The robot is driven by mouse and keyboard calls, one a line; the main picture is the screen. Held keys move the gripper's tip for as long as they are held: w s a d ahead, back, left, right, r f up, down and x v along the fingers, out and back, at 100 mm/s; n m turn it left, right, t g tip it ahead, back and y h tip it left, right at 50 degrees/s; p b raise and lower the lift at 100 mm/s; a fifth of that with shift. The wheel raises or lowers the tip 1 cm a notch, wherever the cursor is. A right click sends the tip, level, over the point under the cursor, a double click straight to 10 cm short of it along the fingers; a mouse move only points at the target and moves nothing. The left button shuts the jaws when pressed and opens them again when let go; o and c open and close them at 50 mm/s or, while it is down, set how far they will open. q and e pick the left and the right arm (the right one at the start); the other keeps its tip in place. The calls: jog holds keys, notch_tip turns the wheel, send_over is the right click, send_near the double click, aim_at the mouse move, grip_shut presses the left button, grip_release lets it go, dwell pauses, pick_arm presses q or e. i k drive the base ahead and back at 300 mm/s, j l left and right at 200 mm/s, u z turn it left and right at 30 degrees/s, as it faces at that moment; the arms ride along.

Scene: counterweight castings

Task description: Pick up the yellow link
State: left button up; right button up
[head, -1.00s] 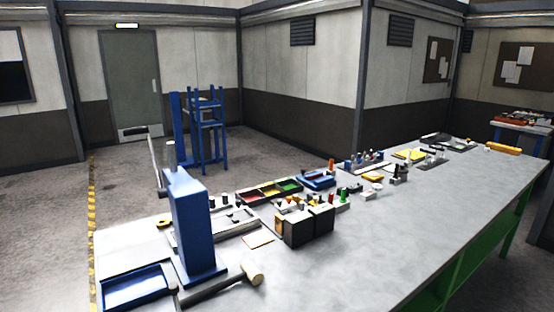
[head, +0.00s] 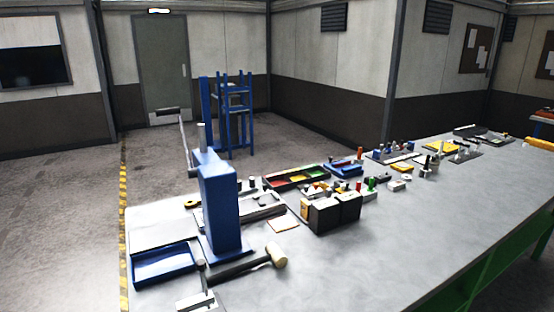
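I cannot tell for sure which item is the yellow link. Small yellow things show on the long grey workbench (head: 375,240): a flat yellow piece (head: 441,147) near the far end, a smaller yellow piece (head: 401,166) nearer, and a yellow bar (head: 540,143) at the right edge. All are small at this distance. Neither of my grippers is in view.
A blue arbor press (head: 220,205) with a lever stands at the bench's near left. A blue tray (head: 162,265), a mallet (head: 270,259) and dark boxes (head: 335,212) are around it. A blue rack (head: 238,115) stands on the floor behind. The bench's front right is clear.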

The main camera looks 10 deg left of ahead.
aim_at(192, 203)
jog(key=k+j+u, duration=0.1)
jog(key=u, duration=1.7)
jog(key=i+j, duration=0.2)
jog(key=j, duration=0.15)
jog(key=i+j, duration=0.15)
jog(key=j, duration=0.25)
jog(key=i+j, duration=0.2)
jog(key=j, duration=0.15)
jog(key=i+j, duration=0.2)
jog(key=j, duration=0.2)
jog(key=i+z, duration=0.2)
jog(key=i, duration=0.3)
jog(key=i+j+z, duration=0.1)
jog(key=i+z, duration=0.15)
jog(key=i, duration=0.3)
jog(key=i+j+z, duration=0.2)
jog(key=i, duration=0.3)
jog(key=i+z, duration=0.15)
jog(key=i, duration=0.7)
jog(key=i+j+z, duration=0.15)
jog(key=i, duration=0.7)
jog(key=i+z, duration=0.25)
jog(key=z, duration=0.2)
jog(key=i+j+z, duration=0.1)
jog(key=i+z, duration=0.15)
jog(key=z, duration=0.25)
jog(key=i+j+z, duration=0.15)
jog(key=z, duration=0.3)
jog(key=i+j+z, duration=0.3)
jog(key=z, duration=0.15)
